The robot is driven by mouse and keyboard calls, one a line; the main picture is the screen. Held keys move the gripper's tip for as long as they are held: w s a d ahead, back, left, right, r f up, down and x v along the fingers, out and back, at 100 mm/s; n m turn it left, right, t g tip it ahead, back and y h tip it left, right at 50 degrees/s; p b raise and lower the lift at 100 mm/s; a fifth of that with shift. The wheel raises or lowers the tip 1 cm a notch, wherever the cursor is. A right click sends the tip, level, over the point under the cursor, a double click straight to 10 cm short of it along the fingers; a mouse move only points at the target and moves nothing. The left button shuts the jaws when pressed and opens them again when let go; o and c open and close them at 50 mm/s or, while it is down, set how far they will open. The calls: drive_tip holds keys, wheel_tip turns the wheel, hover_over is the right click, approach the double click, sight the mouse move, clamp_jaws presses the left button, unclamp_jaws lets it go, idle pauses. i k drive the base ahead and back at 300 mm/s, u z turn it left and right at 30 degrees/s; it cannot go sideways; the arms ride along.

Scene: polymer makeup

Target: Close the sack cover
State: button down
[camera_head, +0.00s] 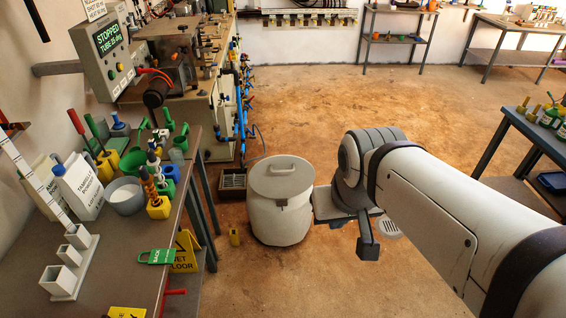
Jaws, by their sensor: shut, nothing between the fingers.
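A pale round bin (280,222) stands on the floor left of my gripper. Its round grey cover (282,180), with a raised handle, lies over the top. I cannot tell whether it is fully seated, and no sack shows inside. A small dark tab is at the cover's front edge. My gripper (368,246) is shut and empty, right of the bin and apart from it. A white powder bag (80,190) with a blue cap stands upright on the left table, with another pale bag partly hidden behind it.
A yellow wet-floor sign (185,252) stands between table and bin. A machine with a control panel (108,48) is behind. Open floor (340,100) lies beyond the bin; a dark shelf (515,150) is right.

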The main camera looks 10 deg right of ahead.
sight(277, 176)
drive_tip(key=u, duration=0.4)
drive_tip(key=i, duration=0.95)
drive_tip(key=z, duration=0.5)
